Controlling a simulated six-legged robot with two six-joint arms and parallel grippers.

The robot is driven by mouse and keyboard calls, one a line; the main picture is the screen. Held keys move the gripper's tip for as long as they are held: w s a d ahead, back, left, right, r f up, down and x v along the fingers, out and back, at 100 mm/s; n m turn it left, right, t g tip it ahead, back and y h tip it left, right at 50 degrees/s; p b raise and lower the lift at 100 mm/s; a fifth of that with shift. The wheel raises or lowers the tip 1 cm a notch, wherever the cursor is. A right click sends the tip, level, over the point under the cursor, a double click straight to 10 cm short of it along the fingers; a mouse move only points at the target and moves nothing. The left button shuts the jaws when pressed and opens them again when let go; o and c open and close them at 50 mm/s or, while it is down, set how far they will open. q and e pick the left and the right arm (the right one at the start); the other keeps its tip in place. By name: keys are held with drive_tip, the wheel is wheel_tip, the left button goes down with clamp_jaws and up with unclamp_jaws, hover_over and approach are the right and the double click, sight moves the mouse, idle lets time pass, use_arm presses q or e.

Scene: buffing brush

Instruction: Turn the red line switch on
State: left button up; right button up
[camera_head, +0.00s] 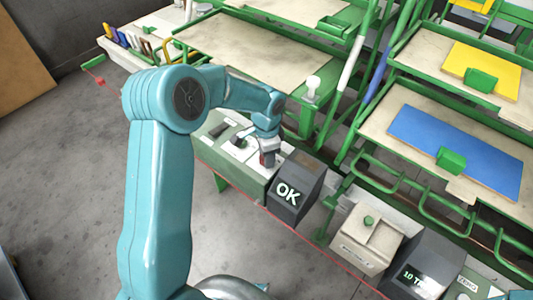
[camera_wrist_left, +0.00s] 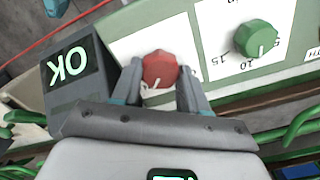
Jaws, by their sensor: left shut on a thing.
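The red line switch (camera_wrist_left: 160,70) is a red knob on a white plate of the green-edged panel. In the left wrist view it sits between the two fingers of my left gripper (camera_wrist_left: 158,88), which is shut on it. In the head view the left gripper (camera_head: 268,156) reaches down onto the panel, just left of the dark box reading OK, and mostly hides the red knob. The lettering around the knob is largely covered by the fingers. My right gripper is in neither view.
A dark box with a lit OK display (camera_head: 290,193) stands right beside the knob. A green dial (camera_wrist_left: 256,39) with number marks is on the same panel. Green-framed shelves (camera_head: 285,50) rise behind. A beige box with a green button (camera_head: 366,238) stands farther right.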

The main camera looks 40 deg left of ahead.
use_arm(q)
drive_tip(key=shift+w+r, duration=0.15)
drive_tip(key=shift+r, duration=0.05)
drive_tip(key=o, duration=1.1)
drive_tip(key=shift+c, duration=0.2)
drive_tip(key=shift+f, duration=0.1)
wheel_tip(320, 180, up, 16)
drive_tip(key=shift+r, duration=0.25)
drive_tip(key=shift+s+f, duration=0.1)
drive_tip(key=shift+s, duration=0.15)
